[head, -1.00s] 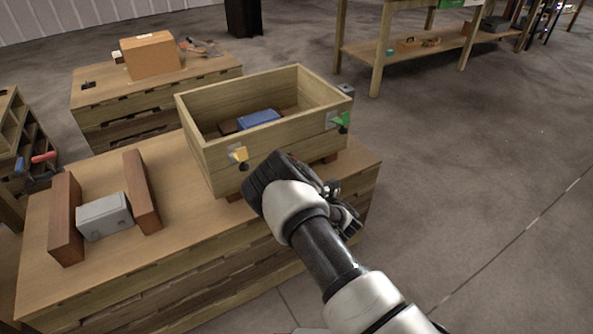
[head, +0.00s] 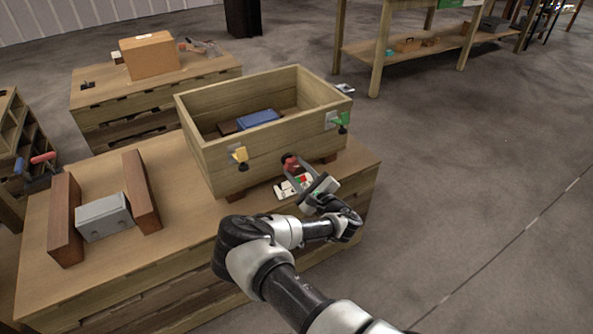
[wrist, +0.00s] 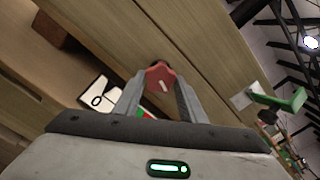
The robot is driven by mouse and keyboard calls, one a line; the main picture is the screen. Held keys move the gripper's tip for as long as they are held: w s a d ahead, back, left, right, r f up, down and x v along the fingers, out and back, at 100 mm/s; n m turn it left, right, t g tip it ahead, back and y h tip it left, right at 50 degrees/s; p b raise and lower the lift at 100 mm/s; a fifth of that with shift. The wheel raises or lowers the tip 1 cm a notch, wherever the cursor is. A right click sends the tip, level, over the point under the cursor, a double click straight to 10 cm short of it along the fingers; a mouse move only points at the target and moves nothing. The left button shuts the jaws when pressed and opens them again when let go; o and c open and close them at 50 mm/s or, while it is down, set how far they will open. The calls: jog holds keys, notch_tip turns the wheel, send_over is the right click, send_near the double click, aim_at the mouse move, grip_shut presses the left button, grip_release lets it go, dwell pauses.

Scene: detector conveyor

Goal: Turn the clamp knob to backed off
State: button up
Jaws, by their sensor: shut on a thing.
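The clamp knob is a red knob (head: 290,163) low on the front wall of the wooden box (head: 250,158). It also shows in the wrist view as a red lobed knob (wrist: 160,78) with a pale pointer mark. My gripper (head: 294,170) reaches it from the front, with one finger on each side, and is shut on the knob. A white label card (head: 287,190) with red and green marks lies below the knob; it shows partly behind the left finger in the wrist view (wrist: 95,98).
A blue block (head: 258,118) lies inside the box. A grey block (head: 103,217) stands between two brown rails at left.

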jog(key=shift+d+f+n, duration=0.1)
jog(key=shift+f+n, duration=0.05)
jog(key=shift+n, duration=1.45)
jog(key=o, duration=1.1)
jog(key=shift+c, duration=0.2)
jog(key=p+v, duration=0.3)
jog(key=v, duration=1.4)
jog(key=shift+s+d, duration=0.2)
